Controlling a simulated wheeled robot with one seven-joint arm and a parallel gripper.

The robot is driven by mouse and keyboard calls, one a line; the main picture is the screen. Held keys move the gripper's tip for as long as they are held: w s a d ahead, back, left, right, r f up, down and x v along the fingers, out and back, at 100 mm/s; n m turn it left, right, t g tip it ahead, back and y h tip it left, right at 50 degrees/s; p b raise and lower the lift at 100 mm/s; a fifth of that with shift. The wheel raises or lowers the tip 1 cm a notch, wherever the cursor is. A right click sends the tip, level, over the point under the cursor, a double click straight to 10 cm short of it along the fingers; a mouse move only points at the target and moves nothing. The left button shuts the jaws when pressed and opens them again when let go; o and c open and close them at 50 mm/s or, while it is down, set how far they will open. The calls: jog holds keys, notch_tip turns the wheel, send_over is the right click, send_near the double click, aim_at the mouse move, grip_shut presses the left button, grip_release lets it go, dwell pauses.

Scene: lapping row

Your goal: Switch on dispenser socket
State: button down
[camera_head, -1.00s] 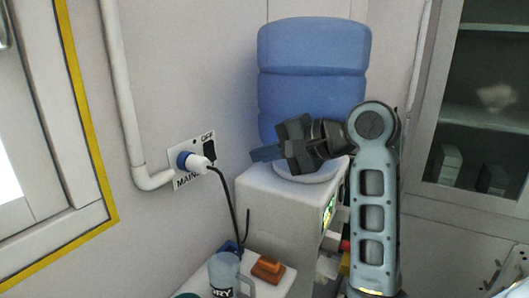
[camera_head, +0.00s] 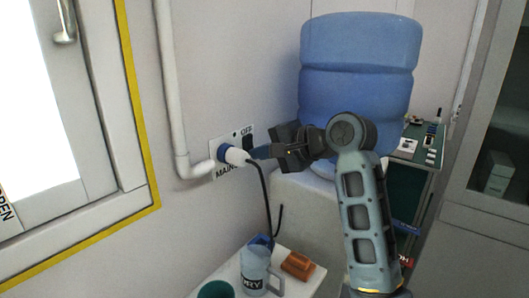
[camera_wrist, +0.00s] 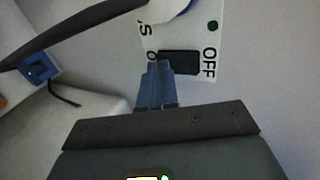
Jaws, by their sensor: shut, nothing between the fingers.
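The wall socket plate (camera_head: 216,152) carries the words MAINS and OFF and a dark rocker switch (camera_head: 247,136). A blue and white plug (camera_head: 234,155) sits in it, with a black cable hanging down. In the wrist view, the switch (camera_wrist: 183,62) lies next to the OFF label on the white plate (camera_wrist: 208,30). My gripper (camera_head: 260,152) is shut and empty, pointing left at the plate. In the wrist view its blue fingertips (camera_wrist: 157,68) overlap the switch's lower left end. I cannot tell whether they touch it.
The dispenser's blue water bottle (camera_head: 358,75) stands right behind my gripper. A white pipe (camera_head: 172,90) runs down the wall left of the socket.

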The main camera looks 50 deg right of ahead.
jog(key=shift+w+f+t, duration=0.1)
jog(key=shift+w+t, duration=0.1)
jog(key=shift+t, duration=0.1)
jog(key=shift+r, duration=0.2)
jog(key=shift+r+p, duration=0.8)
jog(key=shift+p, duration=0.15)
jog(key=shift+f, duration=0.1)
